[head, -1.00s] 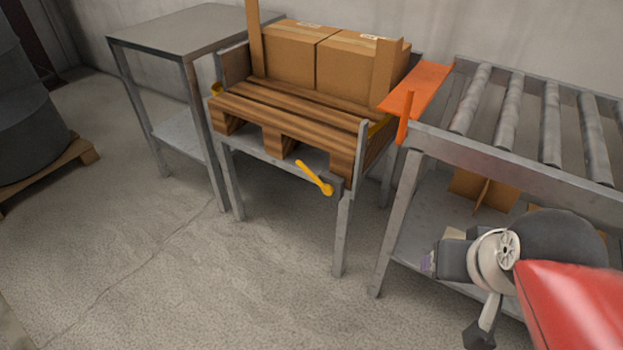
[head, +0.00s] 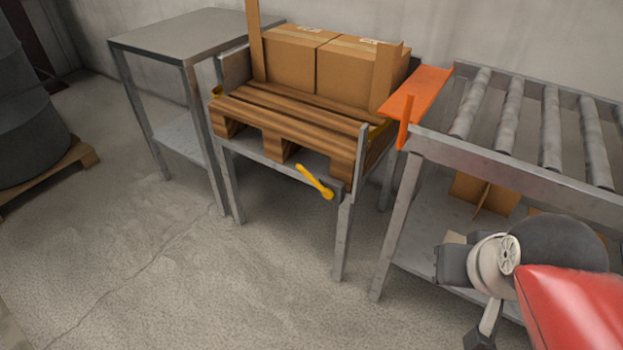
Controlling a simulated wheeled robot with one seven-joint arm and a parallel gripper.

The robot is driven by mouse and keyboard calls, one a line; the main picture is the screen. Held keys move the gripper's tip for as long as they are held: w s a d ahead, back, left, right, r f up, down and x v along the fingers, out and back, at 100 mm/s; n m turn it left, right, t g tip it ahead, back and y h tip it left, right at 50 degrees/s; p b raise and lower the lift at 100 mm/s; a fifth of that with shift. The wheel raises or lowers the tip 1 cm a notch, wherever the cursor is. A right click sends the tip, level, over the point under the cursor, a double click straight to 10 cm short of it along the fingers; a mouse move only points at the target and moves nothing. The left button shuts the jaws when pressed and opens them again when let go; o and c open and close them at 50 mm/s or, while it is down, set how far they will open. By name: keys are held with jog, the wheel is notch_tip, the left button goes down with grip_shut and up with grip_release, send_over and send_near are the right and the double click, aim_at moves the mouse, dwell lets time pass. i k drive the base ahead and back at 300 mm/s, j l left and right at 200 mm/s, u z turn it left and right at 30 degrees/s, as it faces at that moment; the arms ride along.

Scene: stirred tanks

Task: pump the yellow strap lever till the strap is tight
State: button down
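The yellow strap lever (head: 314,181) sits at the front right corner of the steel stand. It slants from upper left down to a round end beside the right leg. Two cardboard boxes (head: 291,58) stand on the wooden pallet (head: 262,121). My arm's end (head: 487,275) is at the lower right, well apart from the lever. My gripper's fingers cannot be made out clearly.
A roller conveyor (head: 505,155) with an orange plate (head: 418,90) stands right of the stand, behind my arm. A steel table (head: 190,35) stands at the left. A dark drum (head: 30,110) on a pallet is at far left. The floor in front is clear.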

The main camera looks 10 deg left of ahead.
aim_at(328, 193)
jog(key=j+u, duration=0.4)
jog(key=j, duration=1.1)
